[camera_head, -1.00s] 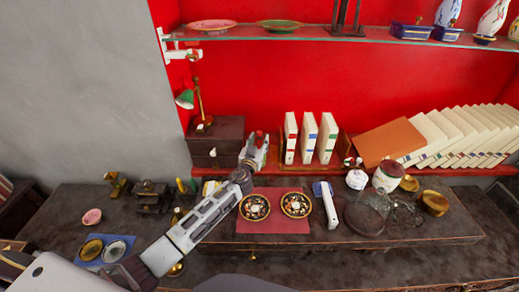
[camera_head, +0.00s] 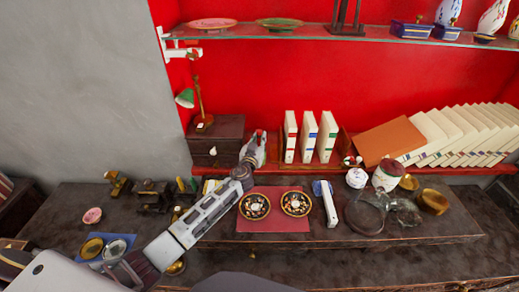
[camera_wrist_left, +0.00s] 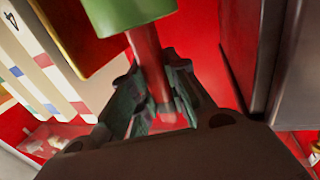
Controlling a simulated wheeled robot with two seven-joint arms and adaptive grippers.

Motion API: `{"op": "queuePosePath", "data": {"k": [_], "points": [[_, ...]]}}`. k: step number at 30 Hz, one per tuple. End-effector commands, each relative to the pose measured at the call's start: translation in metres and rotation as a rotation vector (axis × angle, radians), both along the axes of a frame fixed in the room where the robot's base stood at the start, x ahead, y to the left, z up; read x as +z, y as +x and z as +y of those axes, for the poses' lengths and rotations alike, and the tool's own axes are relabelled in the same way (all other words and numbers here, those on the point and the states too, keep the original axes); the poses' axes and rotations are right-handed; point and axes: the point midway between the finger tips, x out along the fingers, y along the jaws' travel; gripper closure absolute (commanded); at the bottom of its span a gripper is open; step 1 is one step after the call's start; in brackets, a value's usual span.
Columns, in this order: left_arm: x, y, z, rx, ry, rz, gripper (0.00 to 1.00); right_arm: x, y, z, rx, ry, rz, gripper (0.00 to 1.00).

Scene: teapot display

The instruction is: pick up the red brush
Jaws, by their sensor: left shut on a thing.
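My left gripper (camera_head: 256,146) is in front of the red back wall, between the dark drawer box and the upright books in the head view. In the left wrist view my left gripper (camera_wrist_left: 150,103) is shut on the red brush (camera_wrist_left: 148,58), seen as a slim red shaft between the fingers. A thick green piece is at the shaft's upper end in that view. In the head view the brush is mostly hidden by the fingers, with only a little red showing there. My right gripper is not in view.
The dark drawer box (camera_head: 216,140) with a green lamp (camera_head: 186,97) stands left of the gripper. Upright white books (camera_head: 308,137) stand close on its right. A glass shelf (camera_head: 300,37) is above. Two ornate dishes (camera_head: 254,206) lie on a red mat (camera_head: 272,226) below.

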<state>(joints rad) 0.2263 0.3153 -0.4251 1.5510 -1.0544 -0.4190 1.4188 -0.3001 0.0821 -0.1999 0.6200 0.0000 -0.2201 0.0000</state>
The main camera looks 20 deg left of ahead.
Motion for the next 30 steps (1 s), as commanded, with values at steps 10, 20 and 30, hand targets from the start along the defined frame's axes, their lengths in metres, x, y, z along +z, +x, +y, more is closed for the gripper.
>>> {"op": "queuePosePath", "data": {"k": [10, 20, 30], "points": [[0.001, 0.0, 0.0, 0.0, 0.0, 0.0, 1.0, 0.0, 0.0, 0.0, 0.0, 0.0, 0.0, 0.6], [0.015, 0.0, 0.0, 0.001, 0.0, -0.002, 1.0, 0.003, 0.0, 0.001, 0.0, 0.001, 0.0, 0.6], [0.052, 0.0, 0.0, 0.0, -0.001, -0.002, 1.0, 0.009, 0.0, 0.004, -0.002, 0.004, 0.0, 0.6]]}}
